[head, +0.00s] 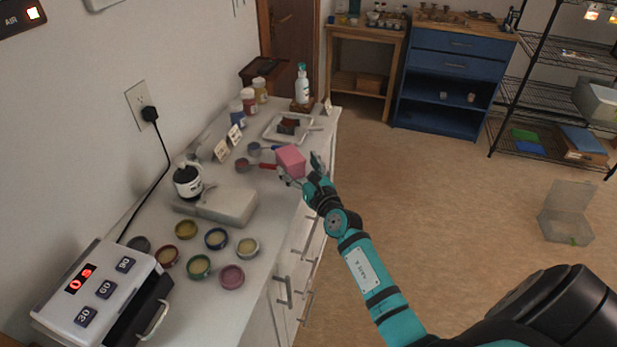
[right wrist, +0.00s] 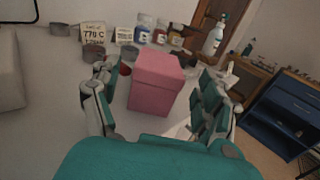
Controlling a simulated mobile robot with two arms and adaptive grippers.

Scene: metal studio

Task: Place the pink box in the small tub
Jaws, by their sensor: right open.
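The pink box (head: 291,161) sits near the right edge of the counter (head: 236,284). My right gripper (head: 300,170) is open at the box, its arm reaching in from the lower right. In the right wrist view the pink box (right wrist: 156,83) stands between the two spread fingers of the gripper (right wrist: 157,95), and I cannot tell whether either finger touches it. Several small round tubs (head: 216,238) stand on the near counter, and a clear bin (head: 567,212) is on the floor; I cannot tell which is the small tub. My left gripper is not in view.
A grey scale-like device (head: 222,206) and a timer box (head: 95,288) are nearer.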

